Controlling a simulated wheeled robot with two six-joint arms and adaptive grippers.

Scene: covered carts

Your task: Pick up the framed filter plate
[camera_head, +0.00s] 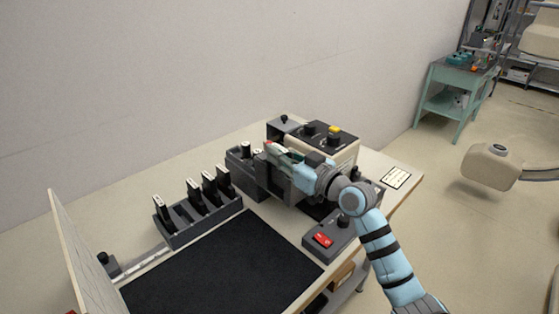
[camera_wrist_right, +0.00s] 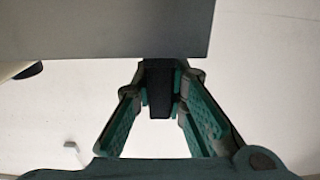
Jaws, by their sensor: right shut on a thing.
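My right gripper (camera_head: 274,152) is above the back right of the table, beside a beige and black machine. In the right wrist view its fingers (camera_wrist_right: 160,95) are shut on a black grip block (camera_wrist_right: 158,72). A flat grey panel (camera_wrist_right: 100,30) extends across the top of that view, against the block; I take it to be the framed filter plate. In the head view a dark grey panel (camera_head: 267,180) shows below the gripper; whether it touches anything underneath is hidden. My left gripper is not in view.
Several dark plates with white labels stand in a slotted rack (camera_head: 202,224). A black mat (camera_head: 222,268) lies clear in front. The machine (camera_head: 322,140) stands close behind my gripper. A box with a red switch (camera_head: 323,240) is at front right. A pale board (camera_head: 80,255) stands at the left.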

